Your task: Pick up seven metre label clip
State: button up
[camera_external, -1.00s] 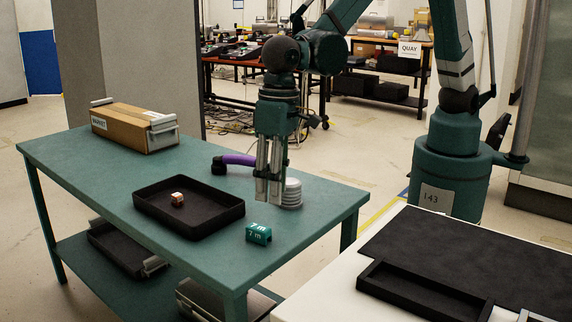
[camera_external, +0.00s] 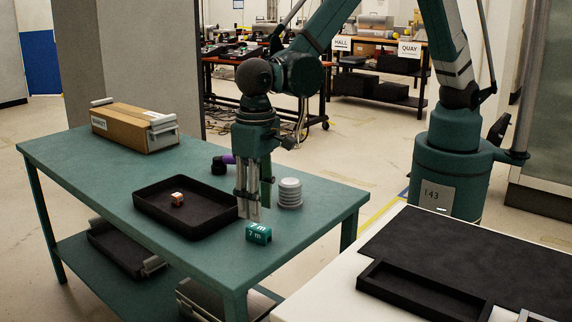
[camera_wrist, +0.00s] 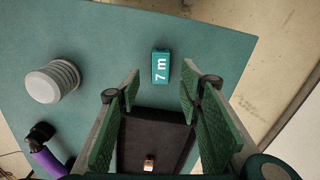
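The seven metre label clip (camera_external: 258,233) is a small teal block marked "7 m" in white. It lies on the green table near its front right corner. In the wrist view the clip (camera_wrist: 161,67) sits beyond the fingertips, roughly in line with the gap between them. My gripper (camera_external: 248,214) points down above the table, just behind and left of the clip, near the tray's right edge. In the wrist view my gripper (camera_wrist: 160,83) has its two green-padded fingers wide apart with nothing between them. It does not touch the clip.
A purple-handled item (camera_external: 220,164) lies behind. A box marked "MARKET" (camera_external: 135,130) stands at the back left.

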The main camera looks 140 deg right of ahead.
aim_at(258, 227)
jog(key=shift+f, duration=1.05)
jog(key=shift+f, duration=0.1)
jog(key=shift+f+b, duration=0.6)
jog(key=shift+f, duration=1.9)
jog(key=shift+c, duration=0.7)
jog(key=c, duration=0.7)
